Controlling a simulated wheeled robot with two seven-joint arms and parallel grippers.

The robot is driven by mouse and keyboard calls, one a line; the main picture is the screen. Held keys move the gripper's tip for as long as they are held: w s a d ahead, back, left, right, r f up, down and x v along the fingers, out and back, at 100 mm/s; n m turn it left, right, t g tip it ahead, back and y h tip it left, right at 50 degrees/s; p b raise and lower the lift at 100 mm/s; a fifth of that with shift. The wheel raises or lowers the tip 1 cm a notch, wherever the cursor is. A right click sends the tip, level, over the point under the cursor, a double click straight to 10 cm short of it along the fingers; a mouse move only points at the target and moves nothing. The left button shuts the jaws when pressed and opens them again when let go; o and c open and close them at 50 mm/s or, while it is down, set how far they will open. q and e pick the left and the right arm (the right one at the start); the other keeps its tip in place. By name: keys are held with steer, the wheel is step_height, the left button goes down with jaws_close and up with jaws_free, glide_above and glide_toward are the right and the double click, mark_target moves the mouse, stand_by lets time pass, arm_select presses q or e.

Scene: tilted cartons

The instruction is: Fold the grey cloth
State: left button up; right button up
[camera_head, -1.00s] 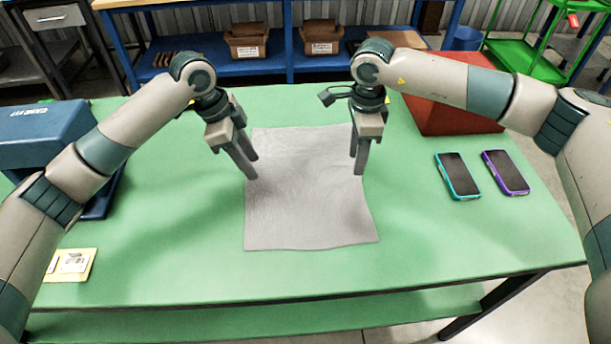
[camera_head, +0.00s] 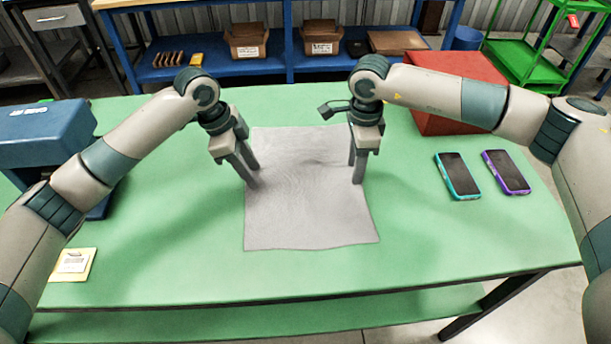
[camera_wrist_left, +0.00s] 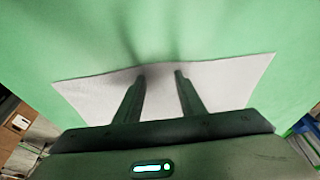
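The grey cloth (camera_head: 310,215) lies spread on the green table, mostly flat, with a faint crease near its middle. My left gripper (camera_head: 252,177) points down at the cloth's left edge. In the left wrist view, the left gripper's fingers (camera_wrist_left: 160,73) stand apart, with the cloth (camera_wrist_left: 225,80) edge by their tips. My right gripper (camera_head: 354,174) points down over the cloth's right edge, its two fingers apart by a small gap. I cannot tell whether the fingertips touch the cloth.
Two phones, one teal (camera_head: 457,175) and one purple (camera_head: 506,172), lie at the right. A red box (camera_head: 460,85) stands behind my right arm. The table's front middle is clear.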

arm_select(q)
steer(key=shift+c, duration=0.2)
arm_select(e)
steer(key=shift+c, duration=0.2)
arm_select(q)
jaws_close()
arm_select(e)
jaws_close()
steer(key=shift+f, duration=0.1)
arm_select(q)
steer(key=shift+r, duration=0.15)
arm_select(e)
steer(key=shift+r, duration=0.2)
